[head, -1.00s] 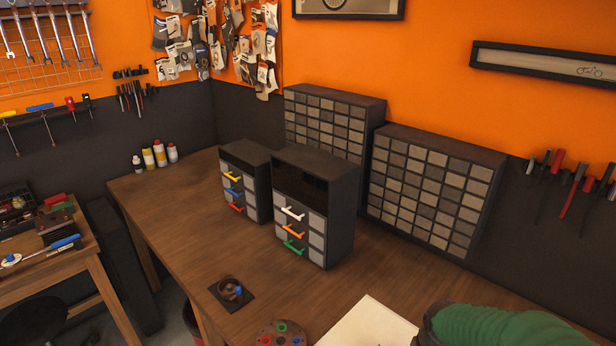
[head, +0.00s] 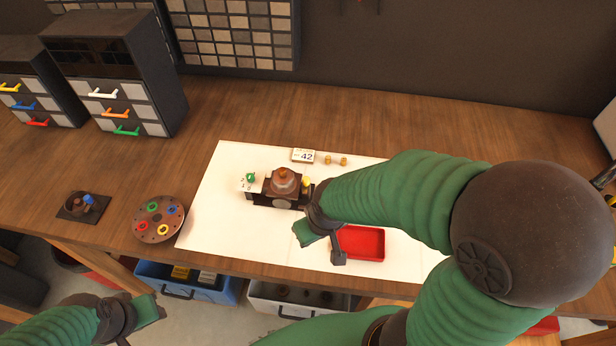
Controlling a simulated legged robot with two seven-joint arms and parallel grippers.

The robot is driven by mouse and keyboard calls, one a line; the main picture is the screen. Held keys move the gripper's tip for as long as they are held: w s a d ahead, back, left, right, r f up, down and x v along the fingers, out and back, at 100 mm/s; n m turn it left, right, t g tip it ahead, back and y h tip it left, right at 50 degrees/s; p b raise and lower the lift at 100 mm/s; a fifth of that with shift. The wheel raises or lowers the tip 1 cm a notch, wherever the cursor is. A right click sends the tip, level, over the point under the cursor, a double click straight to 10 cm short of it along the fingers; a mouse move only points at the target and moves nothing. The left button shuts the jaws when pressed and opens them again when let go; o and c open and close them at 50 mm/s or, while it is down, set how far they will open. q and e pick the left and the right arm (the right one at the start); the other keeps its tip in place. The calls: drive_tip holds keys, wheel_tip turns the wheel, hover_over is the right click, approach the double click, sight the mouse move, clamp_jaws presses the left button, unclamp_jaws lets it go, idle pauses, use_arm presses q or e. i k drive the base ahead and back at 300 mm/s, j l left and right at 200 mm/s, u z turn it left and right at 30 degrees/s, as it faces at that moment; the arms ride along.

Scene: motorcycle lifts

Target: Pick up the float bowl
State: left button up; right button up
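A carburettor-like assembly (head: 283,188) with a brown domed top, a dark body and a green knob sits on the white mat (head: 213,205). I cannot tell for certain which part is the float bowl. My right gripper (head: 322,247) is over the mat, just right of and nearer than the assembly, beside a red tray. Its fingers are spread and nothing shows between them. My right forearm hides part of the mat. My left gripper (head: 137,326) is low at the bottom left, in front of the bench, partly cut off, with its fingers apart and empty.
The red tray (head: 361,242) lies on the mat, partly behind my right gripper. A "42" tag (head: 302,155) and a small brass part (head: 335,160) lie at the mat's back. A round brown dish (head: 158,219) with coloured rings and a dark square pad (head: 83,207) are left. Drawer cabinets stand back left.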

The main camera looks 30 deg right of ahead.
sight(284, 182)
drive_tip(key=j+z, duration=0.1)
drive_tip(key=z, duration=0.65)
drive_tip(key=k, duration=0.05)
